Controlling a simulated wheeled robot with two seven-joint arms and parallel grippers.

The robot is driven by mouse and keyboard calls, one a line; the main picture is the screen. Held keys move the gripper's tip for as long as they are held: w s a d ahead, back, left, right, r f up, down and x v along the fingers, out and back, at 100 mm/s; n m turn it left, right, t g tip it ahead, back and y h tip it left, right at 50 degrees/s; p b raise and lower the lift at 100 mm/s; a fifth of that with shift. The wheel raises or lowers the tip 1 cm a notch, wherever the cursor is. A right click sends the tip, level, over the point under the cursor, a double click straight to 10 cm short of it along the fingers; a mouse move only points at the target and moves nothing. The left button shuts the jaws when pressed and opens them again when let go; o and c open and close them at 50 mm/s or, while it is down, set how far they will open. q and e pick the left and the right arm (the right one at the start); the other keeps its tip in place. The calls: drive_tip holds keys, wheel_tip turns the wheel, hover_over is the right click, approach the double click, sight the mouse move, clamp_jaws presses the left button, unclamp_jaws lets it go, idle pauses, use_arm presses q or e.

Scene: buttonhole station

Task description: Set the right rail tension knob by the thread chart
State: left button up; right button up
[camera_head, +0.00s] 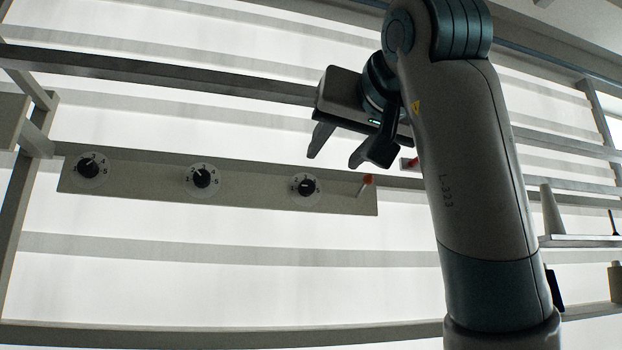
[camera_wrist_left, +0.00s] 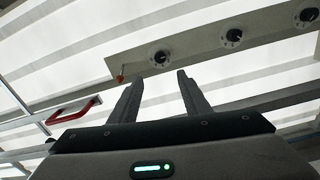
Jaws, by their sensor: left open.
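A grey panel (camera_head: 240,194) carries three black knobs on pale numbered dials. The right knob (camera_head: 305,187) is nearest the panel's red-tipped lever (camera_head: 366,181); its exact setting is too small to read surely. The middle knob (camera_head: 201,178) and left knob (camera_head: 88,168) sit farther left. My left gripper (camera_head: 338,156) is open and empty, above and slightly right of the right knob, apart from it. In the left wrist view the right knob (camera_wrist_left: 162,57) shows just beyond the open fingertips (camera_wrist_left: 158,77). I cannot make out a thread chart.
A red handle (camera_wrist_left: 75,110) shows in the left wrist view. A grey rail (camera_head: 160,73) runs above the panel. A shelf (camera_head: 582,241) with a grey cone (camera_head: 551,210) stands at the right, behind my arm. The space before the panel's left part is clear.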

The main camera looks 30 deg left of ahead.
sight(309, 185)
use_arm(q)
drive_tip(key=p+x, duration=0.7)
drive_tip(key=x, duration=0.7)
drive_tip(key=shift+r, duration=0.1)
drive_tip(key=shift+w+a, duration=0.4)
drive_tip(key=shift+a, duration=0.1)
drive_tip(key=c, duration=1)
